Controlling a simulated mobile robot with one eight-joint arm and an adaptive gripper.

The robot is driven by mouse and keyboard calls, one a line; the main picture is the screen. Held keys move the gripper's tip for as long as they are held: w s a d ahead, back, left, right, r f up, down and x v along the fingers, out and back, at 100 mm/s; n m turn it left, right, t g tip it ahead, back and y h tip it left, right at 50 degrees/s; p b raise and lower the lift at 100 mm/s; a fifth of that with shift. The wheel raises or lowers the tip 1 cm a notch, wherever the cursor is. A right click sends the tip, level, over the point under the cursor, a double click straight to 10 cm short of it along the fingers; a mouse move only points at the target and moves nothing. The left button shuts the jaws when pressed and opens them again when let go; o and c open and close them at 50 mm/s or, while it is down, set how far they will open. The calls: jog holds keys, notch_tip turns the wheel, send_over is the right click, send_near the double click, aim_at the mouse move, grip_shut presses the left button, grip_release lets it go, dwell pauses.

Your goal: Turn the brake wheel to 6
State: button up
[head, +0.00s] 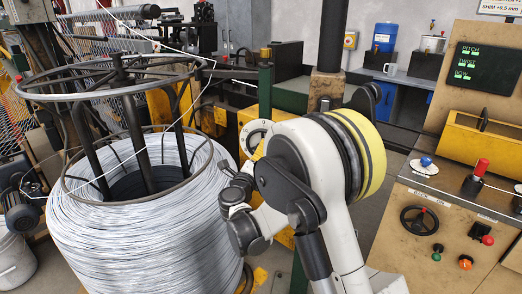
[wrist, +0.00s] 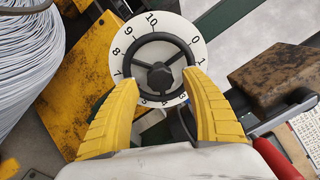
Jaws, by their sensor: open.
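The brake wheel (wrist: 161,67) is a black three-spoked handwheel in front of a white numbered dial (wrist: 200,45). In the wrist view, 10 is at the top, 0 and 1 at the right, 9, 8 and 7 down the left. The lower numbers are partly covered by the rim. My gripper (wrist: 160,80) is open, its yellow fingers on either side of the wheel's lower part. I cannot tell whether they touch the rim. In the head view the dial (head: 256,137) shows beyond my arm, which hides part of it.
A large coil of wire (head: 140,225) stands close left of my arm. A worn yellow plate (wrist: 82,95) lies behind the wheel. A brown block (wrist: 275,75) and a red-handled lever (wrist: 275,155) are to the right. A control panel (head: 445,225) stands at the far right.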

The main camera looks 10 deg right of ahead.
jog(key=v, duration=0.9)
jog(key=shift+s, duration=0.2)
jog(key=shift+a, duration=0.1)
